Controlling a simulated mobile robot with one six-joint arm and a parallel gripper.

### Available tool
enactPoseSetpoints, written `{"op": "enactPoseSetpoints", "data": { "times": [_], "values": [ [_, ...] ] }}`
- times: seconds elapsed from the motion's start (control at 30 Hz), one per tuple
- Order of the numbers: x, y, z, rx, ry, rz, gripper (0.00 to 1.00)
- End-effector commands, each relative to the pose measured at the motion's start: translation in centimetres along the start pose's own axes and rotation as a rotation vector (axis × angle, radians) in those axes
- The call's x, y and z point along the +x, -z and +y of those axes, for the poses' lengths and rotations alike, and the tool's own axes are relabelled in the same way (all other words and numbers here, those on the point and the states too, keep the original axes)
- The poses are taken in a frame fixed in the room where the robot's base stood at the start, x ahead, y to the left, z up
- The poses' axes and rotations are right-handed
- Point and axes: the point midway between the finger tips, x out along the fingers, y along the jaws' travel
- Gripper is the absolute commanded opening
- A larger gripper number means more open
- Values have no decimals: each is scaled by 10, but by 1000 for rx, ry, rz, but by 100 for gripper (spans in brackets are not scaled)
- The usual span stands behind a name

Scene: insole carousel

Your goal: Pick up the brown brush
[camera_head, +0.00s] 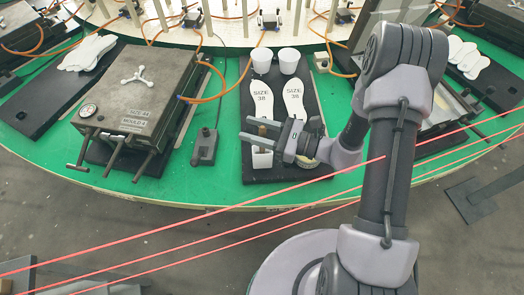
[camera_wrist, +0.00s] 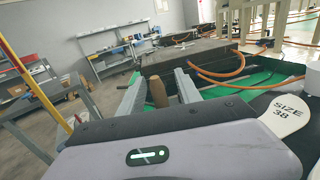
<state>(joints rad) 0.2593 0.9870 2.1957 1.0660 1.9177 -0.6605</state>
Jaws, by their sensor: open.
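The brown brush (camera_head: 262,130) stands upright, its handle showing above a small white holder (camera_head: 262,160) at the front of the black board. In the wrist view the brush handle (camera_wrist: 157,93) shows between the two fingers. My gripper (camera_head: 256,132) reaches in from the right, low over the board, with its fingers apart on either side of the handle. In the wrist view my gripper (camera_wrist: 158,84) is open, and I cannot tell whether either finger touches the brush. The brush's lower end is hidden.
Two white size 38 insoles (camera_head: 294,98) and two white cups (camera_head: 289,60) are on the black board (camera_head: 312,110) behind my gripper. A grey mould press (camera_head: 140,95) and a small control box (camera_head: 204,147) stand to the left on the green table (camera_head: 229,150). Red lines cross the front.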

Motion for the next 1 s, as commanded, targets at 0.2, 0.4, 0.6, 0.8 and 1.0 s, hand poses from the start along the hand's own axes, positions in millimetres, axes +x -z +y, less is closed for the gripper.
{"op": "enactPoseSetpoints", "data": {
  "times": [0.2, 0.4, 0.6, 0.8, 1.0],
  "values": [
    [5, -1, 0, 1, 2, 0, 41],
    [5, -1, 0, 1, 1, 0, 9],
    [4, -1, 0, 1, 1, 0, 0],
    [4, -4, 0, 0, 1, 0, 0],
    [4, -54, 0, -4, 1, 0, 0]
  ]
}}
